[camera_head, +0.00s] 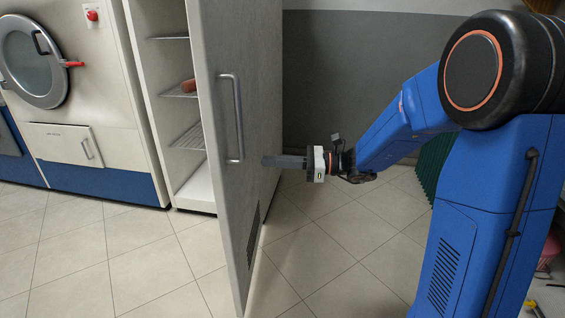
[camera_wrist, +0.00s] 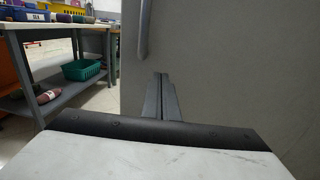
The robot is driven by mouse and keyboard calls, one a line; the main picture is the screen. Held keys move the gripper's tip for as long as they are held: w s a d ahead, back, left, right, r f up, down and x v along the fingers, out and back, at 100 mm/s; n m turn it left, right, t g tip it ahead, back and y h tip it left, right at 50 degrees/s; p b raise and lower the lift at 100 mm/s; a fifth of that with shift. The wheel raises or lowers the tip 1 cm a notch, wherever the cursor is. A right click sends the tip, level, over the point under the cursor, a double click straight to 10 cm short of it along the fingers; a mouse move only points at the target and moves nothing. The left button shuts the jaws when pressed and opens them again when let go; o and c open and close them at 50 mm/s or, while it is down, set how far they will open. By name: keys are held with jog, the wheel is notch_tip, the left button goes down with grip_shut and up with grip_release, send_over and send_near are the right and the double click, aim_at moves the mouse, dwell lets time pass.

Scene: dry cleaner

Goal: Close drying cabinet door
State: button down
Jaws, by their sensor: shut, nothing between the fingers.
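The drying cabinet (camera_head: 167,93) stands with its tall grey door (camera_head: 217,190) wide open, swung out toward the camera in the head view. The door carries a vertical metal handle (camera_head: 238,118) and a low vent grille. My gripper (camera_head: 268,161) is shut and empty, right of the door near its surface and a little below the handle's lower end. In the wrist view my shut fingers (camera_wrist: 163,78) point at the door (camera_wrist: 230,80), with the handle (camera_wrist: 145,30) up and slightly left of them. I cannot tell whether the fingertips touch the door.
A washing machine (camera_head: 80,110) with a round door stands left of the cabinet. A reddish item (camera_head: 188,86) lies on a cabinet shelf. The wrist view shows a worktable (camera_wrist: 60,22) with a green basket (camera_wrist: 82,70) on its lower shelf. Tiled floor is clear around the door.

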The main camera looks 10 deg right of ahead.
aim_at(242, 160)
jog(key=x, duration=0.9)
